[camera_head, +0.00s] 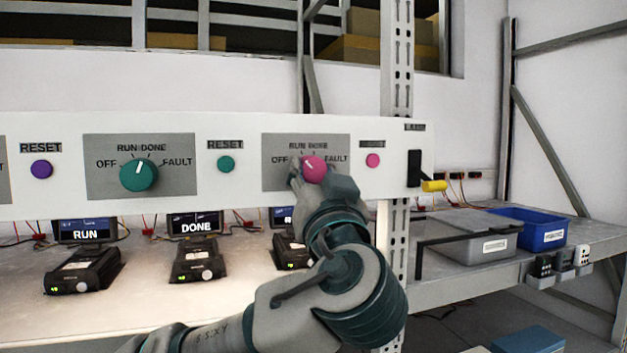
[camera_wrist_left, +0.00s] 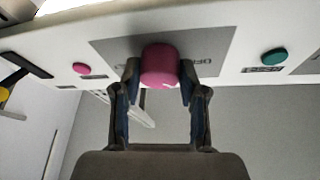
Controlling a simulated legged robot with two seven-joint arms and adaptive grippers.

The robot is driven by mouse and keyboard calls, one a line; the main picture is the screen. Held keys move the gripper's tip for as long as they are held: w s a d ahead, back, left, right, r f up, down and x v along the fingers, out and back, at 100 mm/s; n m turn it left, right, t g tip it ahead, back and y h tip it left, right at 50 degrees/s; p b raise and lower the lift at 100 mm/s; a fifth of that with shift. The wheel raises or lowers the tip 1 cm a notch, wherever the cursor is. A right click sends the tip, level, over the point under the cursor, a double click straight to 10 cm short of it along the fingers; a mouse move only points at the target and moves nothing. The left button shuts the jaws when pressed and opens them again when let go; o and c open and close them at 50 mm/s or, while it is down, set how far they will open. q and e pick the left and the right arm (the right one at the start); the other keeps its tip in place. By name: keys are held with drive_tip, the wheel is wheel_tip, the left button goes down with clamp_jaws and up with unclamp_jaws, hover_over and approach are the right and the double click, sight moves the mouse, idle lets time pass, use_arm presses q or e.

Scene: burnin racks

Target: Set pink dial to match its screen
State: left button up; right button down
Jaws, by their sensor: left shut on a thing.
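The pink dial (camera_head: 314,169) sits on a grey plate marked OFF, RUN, DONE and FAULT, on the right of the white panel. Its white pointer mark tilts up and to the left, roughly toward RUN. My left gripper (camera_head: 305,172) is shut on the dial. In the left wrist view the two fingers (camera_wrist_left: 160,80) hold the dial (camera_wrist_left: 160,66) from both sides. A screen (camera_head: 281,215) below the dial is mostly hidden behind my arm; only the start of its word shows, perhaps an R. My right gripper is not in view.
A teal dial (camera_head: 139,174) and purple, teal (camera_head: 226,164) and pink (camera_head: 372,160) reset buttons are on the panel. Screens reading RUN (camera_head: 85,231) and DONE (camera_head: 196,224) stand below with black devices. Grey and blue bins (camera_head: 530,229) are at right.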

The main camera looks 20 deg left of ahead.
use_arm(q)
drive_tip(key=f+m+h+b, duration=0.1)
drive_tip(key=b, duration=0.1)
drive_tip(key=shift+w+m+b, duration=0.15)
drive_tip(key=shift+m+b, duration=0.2)
drive_tip(key=shift+m, duration=0.05)
drive_tip(key=shift+r+m+h+b, duration=0.2)
drive_tip(key=shift+m+h+b, duration=0.25)
drive_tip(key=shift+m, duration=0.45)
drive_tip(key=shift+r+m+h, duration=0.25)
drive_tip(key=shift+m+h, duration=0.2)
drive_tip(key=shift+m, duration=0.75)
drive_tip(key=shift+a+m+h+p, duration=0.1)
drive_tip(key=shift+m+h+p, duration=0.45)
drive_tip(key=shift+m, duration=0.85)
drive_tip(key=shift+s+r+m+h, duration=0.15)
drive_tip(key=shift+m+h, duration=0.3)
drive_tip(key=shift+m, duration=0.45)
drive_tip(key=shift+g+p, duration=0.3)
drive_tip(key=shift+p, duration=0.05)
drive_tip(key=shift+m+h, duration=0.3)
drive_tip(key=shift+m, duration=0.1)
